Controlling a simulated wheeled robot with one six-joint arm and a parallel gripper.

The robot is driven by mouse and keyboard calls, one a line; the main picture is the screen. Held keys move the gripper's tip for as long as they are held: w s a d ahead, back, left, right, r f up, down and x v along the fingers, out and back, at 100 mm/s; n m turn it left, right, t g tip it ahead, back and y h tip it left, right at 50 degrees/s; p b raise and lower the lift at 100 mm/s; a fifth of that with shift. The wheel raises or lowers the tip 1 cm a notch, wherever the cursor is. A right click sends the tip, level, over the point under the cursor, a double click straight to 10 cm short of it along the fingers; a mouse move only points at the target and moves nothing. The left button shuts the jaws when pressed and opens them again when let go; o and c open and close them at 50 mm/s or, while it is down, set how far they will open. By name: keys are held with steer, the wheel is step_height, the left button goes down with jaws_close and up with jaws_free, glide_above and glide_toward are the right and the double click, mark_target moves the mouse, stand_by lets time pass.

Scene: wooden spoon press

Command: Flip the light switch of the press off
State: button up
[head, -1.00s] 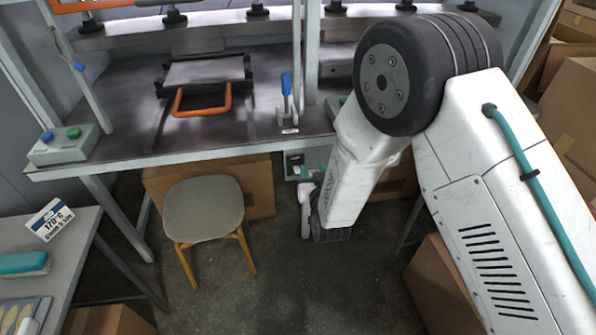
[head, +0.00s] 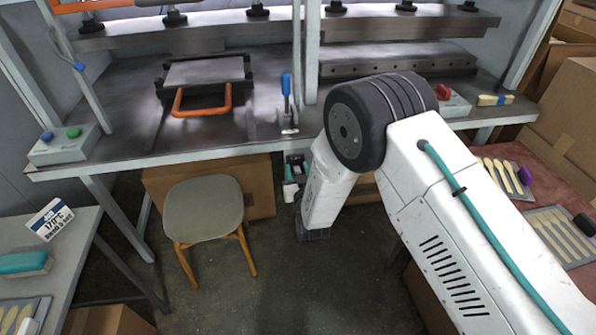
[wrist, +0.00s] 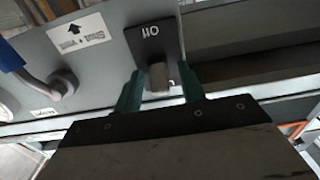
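The light switch shows in the wrist view as a stubby lever (wrist: 157,76) on a dark plate (wrist: 150,40) with white markings, mounted on a grey panel (wrist: 105,60). The markings appear upside down and I cannot read them surely. My gripper (wrist: 160,84) has its two teal fingers apart, one on each side of the lever. The lever stands between them near their tips, and I cannot tell if either finger touches it. In the head view my wrist (head: 291,192) is under the press table's front edge, and the switch is mostly hidden there.
The press table (head: 120,135) runs above my gripper. A stool (head: 203,208) stands to the left, with a cardboard box (head: 260,185) behind it. In the wrist view a blue-and-grey fitting (wrist: 60,82) and a white arrow label (wrist: 80,32) sit left of the switch.

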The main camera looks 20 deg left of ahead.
steer(key=c, duration=0.6)
steer(key=shift+c, duration=0.2)
steer(key=t+y, duration=0.1)
steer(key=f+t, duration=0.1)
steer(key=t, duration=0.1)
steer(key=shift+d+f+t+y, duration=0.1)
steer(key=shift+f+t+y, duration=0.05)
steer(key=shift+t+y, duration=0.2)
steer(key=shift+f+t+y, duration=0.2)
steer(key=shift+t+y, duration=0.3)
steer(key=shift+t, duration=0.3)
steer(key=shift+f+t+y, duration=0.2)
steer(key=shift+t+y, duration=0.25)
steer(key=shift+t, duration=0.3)
steer(key=o, duration=0.6)
